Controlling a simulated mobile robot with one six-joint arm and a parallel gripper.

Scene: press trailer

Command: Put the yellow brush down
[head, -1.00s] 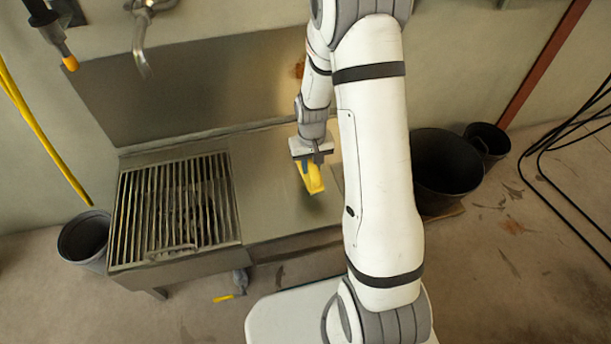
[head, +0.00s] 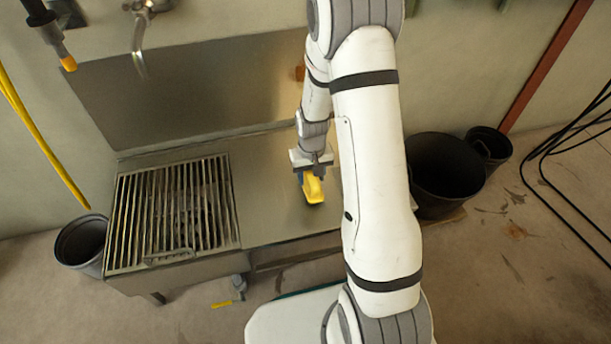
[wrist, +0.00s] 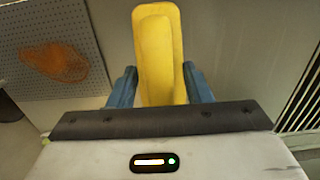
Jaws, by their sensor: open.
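The yellow brush (head: 313,188) is on the smooth metal top of the sink unit, right of the grate, directly below my gripper (head: 311,172). Its dark underside appears to touch the metal. In the wrist view the brush (wrist: 159,50) lies lengthwise between the two blue fingers of my gripper (wrist: 160,82). The fingers are open, one on each side of the brush. The upper part of the brush is partly hidden by the gripper in the head view.
The metal counter (head: 268,200) is clear around the brush. A slatted grate (head: 175,215) lies to its left. Black buckets (head: 447,170) stand on the floor to the right, another bucket (head: 82,243) at the left. A tap (head: 140,45) hangs above the backsplash.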

